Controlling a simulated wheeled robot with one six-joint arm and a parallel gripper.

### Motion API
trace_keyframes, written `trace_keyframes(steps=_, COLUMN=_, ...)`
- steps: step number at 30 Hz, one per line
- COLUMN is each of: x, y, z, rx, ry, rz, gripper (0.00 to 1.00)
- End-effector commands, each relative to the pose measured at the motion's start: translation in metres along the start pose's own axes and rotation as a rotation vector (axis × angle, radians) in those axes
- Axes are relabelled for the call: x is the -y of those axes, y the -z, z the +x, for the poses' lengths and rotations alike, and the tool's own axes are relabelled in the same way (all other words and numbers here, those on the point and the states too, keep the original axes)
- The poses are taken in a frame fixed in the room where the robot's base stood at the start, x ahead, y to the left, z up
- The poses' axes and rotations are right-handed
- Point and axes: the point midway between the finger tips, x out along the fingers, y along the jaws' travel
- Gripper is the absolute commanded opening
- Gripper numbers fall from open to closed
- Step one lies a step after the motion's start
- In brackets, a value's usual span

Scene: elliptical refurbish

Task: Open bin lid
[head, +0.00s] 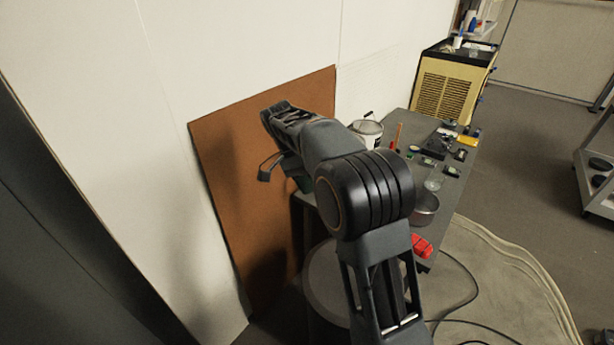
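A round grey shape (322,280) stands low beside my arm, below the table's near end. It may be the bin with its lid, but I cannot tell for sure, and my arm covers its right part. A white bucket (367,131) with a wire handle stands on the table behind my arm. My gripper (268,166) is raised in front of the brown board, up and left of the round shape and apart from it. The gripper is partly hidden by its own wrist, so its opening does not show. I see nothing held in it.
The grey table (464,186) holds a metal pot (424,209), a red object (421,246) and several small items. A brown board (222,165) leans on the white wall. A cable (470,285) and a pale mat (505,275) lie on the floor. A yellow cabinet (450,90) stands behind.

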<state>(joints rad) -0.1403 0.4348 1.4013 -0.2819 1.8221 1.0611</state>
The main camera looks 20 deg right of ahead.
Motion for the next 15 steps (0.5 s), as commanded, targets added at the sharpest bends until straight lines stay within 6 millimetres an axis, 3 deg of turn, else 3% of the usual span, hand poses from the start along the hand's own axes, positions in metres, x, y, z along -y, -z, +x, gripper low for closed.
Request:
trace_keyframes(steps=5, x=0.0, y=0.0, z=0.0, rx=0.0, ry=0.0, rz=-0.012, gripper=0.4)
trace_keyframes(steps=9, x=0.01, y=0.004, z=0.002, rx=-0.024, ry=0.051, rz=-0.13, gripper=0.4)
trace_keyframes(steps=12, x=0.028, y=0.0, z=0.024, rx=-0.037, ry=0.103, rz=-0.316, gripper=0.4)
trace_keyframes(steps=15, x=0.027, y=-0.012, z=0.042, rx=-0.079, ry=0.204, rz=-0.515, gripper=0.4)
